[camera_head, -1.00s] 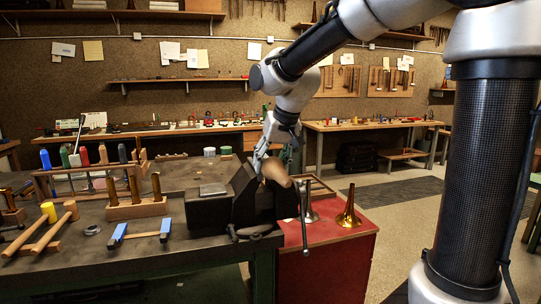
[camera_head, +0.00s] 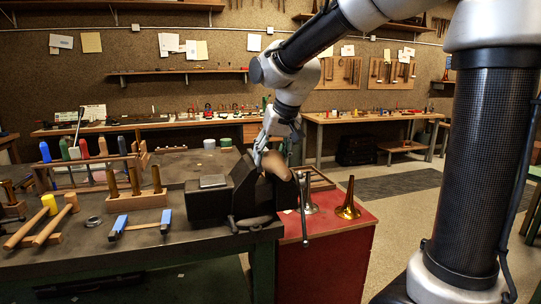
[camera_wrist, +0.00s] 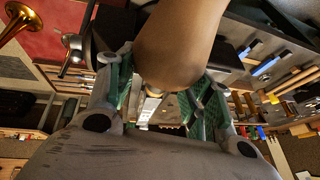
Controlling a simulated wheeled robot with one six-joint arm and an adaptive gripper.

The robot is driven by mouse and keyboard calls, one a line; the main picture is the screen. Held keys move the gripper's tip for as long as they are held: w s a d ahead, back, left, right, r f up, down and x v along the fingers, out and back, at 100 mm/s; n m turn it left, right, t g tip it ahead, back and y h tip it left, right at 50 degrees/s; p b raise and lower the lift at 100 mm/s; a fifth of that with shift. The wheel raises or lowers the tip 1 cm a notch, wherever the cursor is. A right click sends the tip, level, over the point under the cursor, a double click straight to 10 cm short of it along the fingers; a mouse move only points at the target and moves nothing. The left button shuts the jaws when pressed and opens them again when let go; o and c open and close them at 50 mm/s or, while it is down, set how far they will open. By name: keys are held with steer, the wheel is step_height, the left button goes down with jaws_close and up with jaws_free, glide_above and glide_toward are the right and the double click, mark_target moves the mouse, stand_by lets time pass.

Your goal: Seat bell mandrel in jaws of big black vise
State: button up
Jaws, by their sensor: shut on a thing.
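The bell mandrel (camera_head: 277,165) is a tan-brown, rounded, tapering piece at the right side of the big black vise (camera_head: 208,205), near its jaws. My gripper (camera_head: 263,148) reaches down behind the mandrel and is shut on it. In the wrist view the mandrel's blunt, wide part (camera_wrist: 180,45) fills the upper middle, and green-padded fingers of my gripper (camera_wrist: 160,98) stand on both sides of a paler, narrow part below it. The vise's jaw gap is mostly hidden by the mandrel and my gripper. I cannot tell whether the mandrel touches the jaws.
The vise stands at the right end of a dark bench (camera_head: 90,262). Mallets (camera_head: 45,225) and a wooden tool rack (camera_head: 137,208) lie left of it. A red cabinet (camera_head: 330,240) on the right carries a brass bell (camera_head: 348,202) and a silver one (camera_head: 308,203).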

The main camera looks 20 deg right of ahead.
stand_by(0.4)
steer(key=shift+f, duration=1.65)
steer(key=o, duration=1.5)
steer(key=shift+f, duration=0.1)
steer(key=v, duration=1.2)
